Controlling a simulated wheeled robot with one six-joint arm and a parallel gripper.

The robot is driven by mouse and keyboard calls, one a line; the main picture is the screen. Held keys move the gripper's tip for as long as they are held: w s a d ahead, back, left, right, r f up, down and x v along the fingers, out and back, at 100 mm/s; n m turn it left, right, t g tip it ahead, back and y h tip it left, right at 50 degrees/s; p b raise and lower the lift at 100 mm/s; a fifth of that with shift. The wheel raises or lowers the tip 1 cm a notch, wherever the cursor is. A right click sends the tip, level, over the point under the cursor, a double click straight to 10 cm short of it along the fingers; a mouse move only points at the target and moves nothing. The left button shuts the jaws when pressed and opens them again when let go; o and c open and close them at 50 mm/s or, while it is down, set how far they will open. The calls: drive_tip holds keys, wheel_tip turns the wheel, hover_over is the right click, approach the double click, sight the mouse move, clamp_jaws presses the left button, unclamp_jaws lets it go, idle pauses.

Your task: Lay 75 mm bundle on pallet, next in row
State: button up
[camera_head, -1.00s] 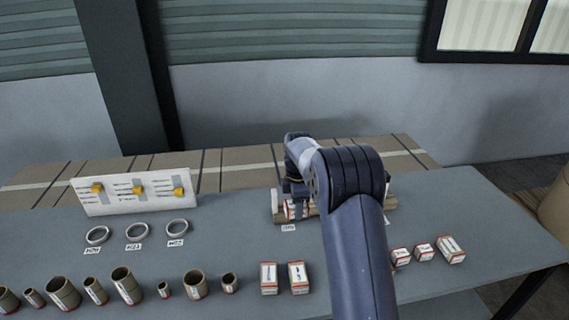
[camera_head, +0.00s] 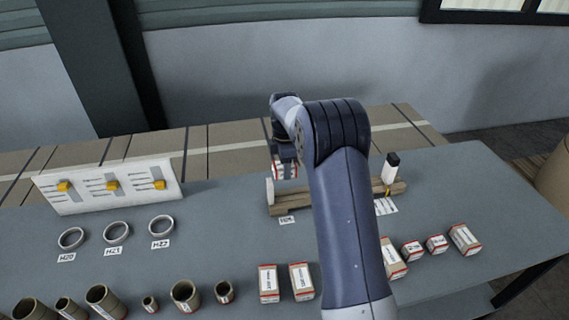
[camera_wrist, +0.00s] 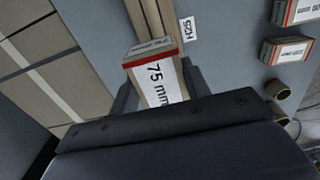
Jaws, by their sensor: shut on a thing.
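My gripper (camera_head: 285,160) is shut on a white-and-brown box-shaped bundle with red edging, marked 75 mm in the wrist view (camera_wrist: 160,78). In the head view the bundle (camera_head: 285,171) hangs near the left end of a low wooden pallet (camera_head: 283,210) and appears to be above it. The pallet has a white upright piece at its left end. My arm hides the pallet's middle in the head view. In the wrist view a bare wooden part of the pallet (camera_wrist: 147,16) shows just beyond the bundle.
A black-capped white bottle (camera_head: 391,168) stands at the pallet's right end. Several boxed bundles (camera_head: 268,283) and brown tubes (camera_head: 185,295) line the front. Rings (camera_head: 116,232) and a white board with yellow sliders (camera_head: 110,186) are at left. Grey table is clear at right.

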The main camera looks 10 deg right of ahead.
drive_tip(key=b, duration=0.4)
hover_over(285, 198)
drive_tip(key=shift+f, duration=3.25)
drive_tip(key=shift+f, duration=0.15)
drive_tip(key=shift+f+b, duration=1.35)
drive_tip(key=shift+f, duration=0.8)
drive_tip(key=shift+f, duration=0.2)
drive_tip(key=o, duration=1.4)
drive_tip(key=shift+r, duration=0.1)
wheel_tip(285, 198, up, 11)
drive_tip(key=shift+f+b, duration=0.15)
drive_tip(key=shift+b, duration=0.6)
drive_tip(key=shift+f, duration=0.1)
